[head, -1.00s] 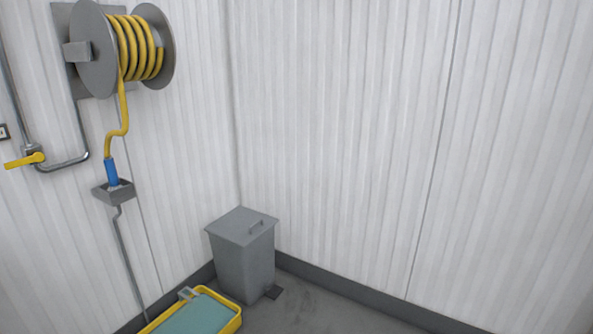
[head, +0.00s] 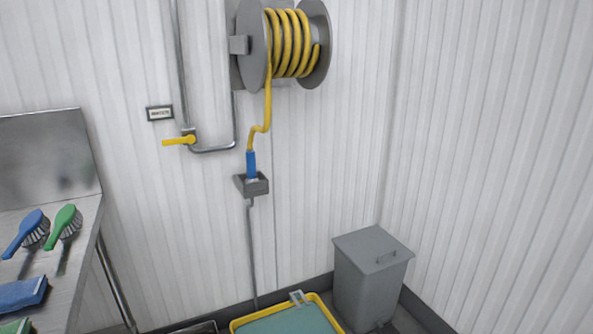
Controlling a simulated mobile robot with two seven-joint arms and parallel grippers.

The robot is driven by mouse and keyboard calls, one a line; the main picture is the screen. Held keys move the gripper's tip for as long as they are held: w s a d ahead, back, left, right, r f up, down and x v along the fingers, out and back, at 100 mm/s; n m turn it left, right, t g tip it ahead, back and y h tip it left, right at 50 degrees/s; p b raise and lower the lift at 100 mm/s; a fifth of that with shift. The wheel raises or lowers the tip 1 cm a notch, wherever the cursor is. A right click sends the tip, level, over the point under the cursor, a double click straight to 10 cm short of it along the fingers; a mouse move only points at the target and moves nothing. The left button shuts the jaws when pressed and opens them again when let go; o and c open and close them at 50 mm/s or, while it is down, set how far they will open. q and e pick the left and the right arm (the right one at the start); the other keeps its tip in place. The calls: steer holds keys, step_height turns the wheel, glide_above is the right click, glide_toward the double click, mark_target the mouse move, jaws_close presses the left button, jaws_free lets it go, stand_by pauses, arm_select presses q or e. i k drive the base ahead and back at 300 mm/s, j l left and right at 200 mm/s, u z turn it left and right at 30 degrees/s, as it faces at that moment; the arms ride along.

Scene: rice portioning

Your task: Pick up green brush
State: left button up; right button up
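The green brush (head: 65,225) is at the left of the head view, on the steel counter (head: 84,215) near its right end. Its green handle points down and to the left, and its bristles face right. A blue brush (head: 27,231) is just to its left, in a similar pose. Neither of my grippers is in view.
A folded blue cloth (head: 22,294) and a green item (head: 16,326) lie nearer on the counter. A yellow-rimmed basin (head: 236,324) and a grey bin (head: 373,270) stand on the floor. A yellow hose reel (head: 290,44) hangs on the wall.

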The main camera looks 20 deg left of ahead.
mark_target(68, 214)
steer(key=i+u, duration=0.15)
steer(key=u, duration=0.3)
steer(key=i+l+u, duration=0.1)
steer(key=u, duration=0.3)
steer(key=i+l+u, duration=0.1)
steer(key=u, duration=0.35)
steer(key=l+u, duration=0.2)
steer(key=u, duration=0.25)
steer(key=i+l+u, duration=0.1)
steer(key=u, duration=0.3)
steer(key=l+u, duration=0.3)
steer(key=u, duration=0.15)
